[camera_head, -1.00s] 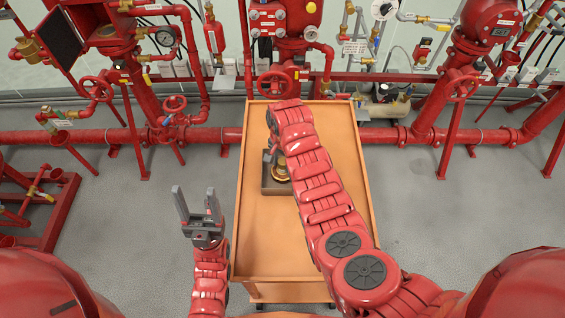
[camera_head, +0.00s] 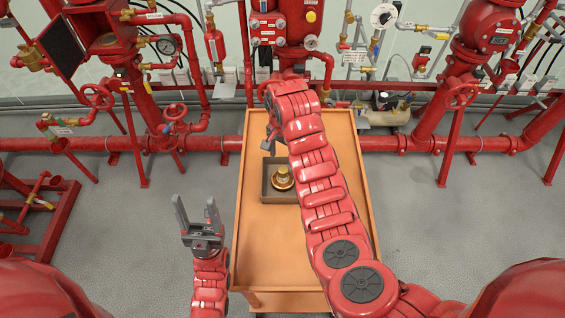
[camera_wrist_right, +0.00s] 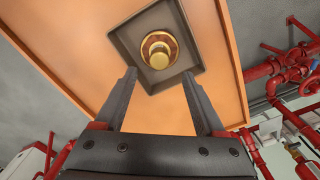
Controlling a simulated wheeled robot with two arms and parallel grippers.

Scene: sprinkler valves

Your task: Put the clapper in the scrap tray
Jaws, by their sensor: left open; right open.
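The clapper (camera_head: 283,178), a round brass-coloured disc with a raised hub and a reddish ring, sits inside the grey scrap tray (camera_head: 266,190) on the orange cart. In the right wrist view the clapper (camera_wrist_right: 159,50) lies in the square tray (camera_wrist_right: 122,42), clear of the fingers. My right gripper (camera_wrist_right: 168,98) is open and empty, apart from the tray. In the head view my right gripper (camera_head: 268,142) is partly hidden by its own arm, beyond the tray. My left gripper (camera_head: 197,218) is open and empty, left of the cart.
The orange cart top (camera_head: 268,240) is bare in front of the tray. Red pipes, valves and gauges stand behind the cart, with a horizontal red pipe (camera_head: 215,144) across the back. Grey floor is free on both sides.

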